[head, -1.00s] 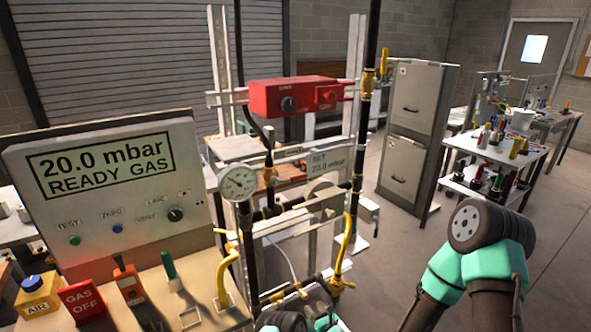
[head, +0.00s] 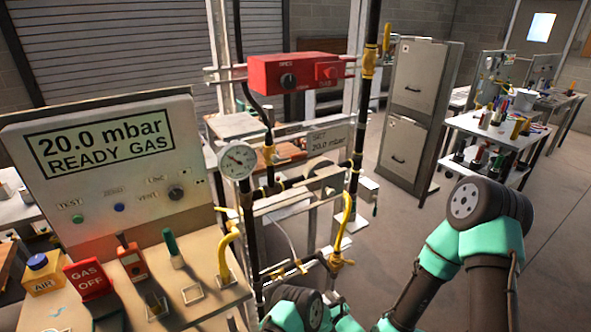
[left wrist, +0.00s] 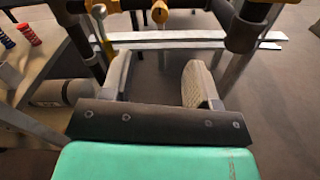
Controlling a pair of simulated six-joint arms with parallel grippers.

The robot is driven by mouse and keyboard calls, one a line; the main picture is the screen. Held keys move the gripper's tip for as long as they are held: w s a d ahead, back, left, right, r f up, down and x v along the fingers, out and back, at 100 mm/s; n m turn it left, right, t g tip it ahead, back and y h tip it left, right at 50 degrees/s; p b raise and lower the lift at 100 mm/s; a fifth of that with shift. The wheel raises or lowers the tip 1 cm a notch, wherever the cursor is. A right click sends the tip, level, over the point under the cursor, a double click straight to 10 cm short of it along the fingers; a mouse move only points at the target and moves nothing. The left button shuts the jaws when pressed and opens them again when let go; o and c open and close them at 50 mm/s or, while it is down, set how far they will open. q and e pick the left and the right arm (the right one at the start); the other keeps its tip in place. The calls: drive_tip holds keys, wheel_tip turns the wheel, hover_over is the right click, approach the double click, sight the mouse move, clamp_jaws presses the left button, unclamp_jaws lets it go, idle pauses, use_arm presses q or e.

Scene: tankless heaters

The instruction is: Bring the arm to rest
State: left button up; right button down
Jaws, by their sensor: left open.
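My left gripper (left wrist: 158,82) shows in the left wrist view with its two fingers spread apart and nothing between them. Beyond the fingers are dark pipes and a pale crossbar (left wrist: 165,40) of the rig. In the head view, teal and dark links of my arms show at the bottom centre and the lower right. Neither gripper's fingers can be made out there, and my right gripper is out of view.
A gas panel (head: 110,185) reads "20.0 mbar READY GAS". A pipe rig with a red control box (head: 300,72), a round gauge (head: 237,160) and yellow valves stands centrally. A grey cabinet (head: 412,110) and tool cart (head: 490,135) stand behind. Open floor lies right.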

sight(306, 274)
use_arm(q)
drive_tip(key=x, duration=1.4)
drive_tip(key=shift+a, duration=0.1)
drive_tip(key=n, duration=0.4)
drive_tip(key=shift+w, duration=0.1)
drive_tip(key=shift+n, duration=2.5)
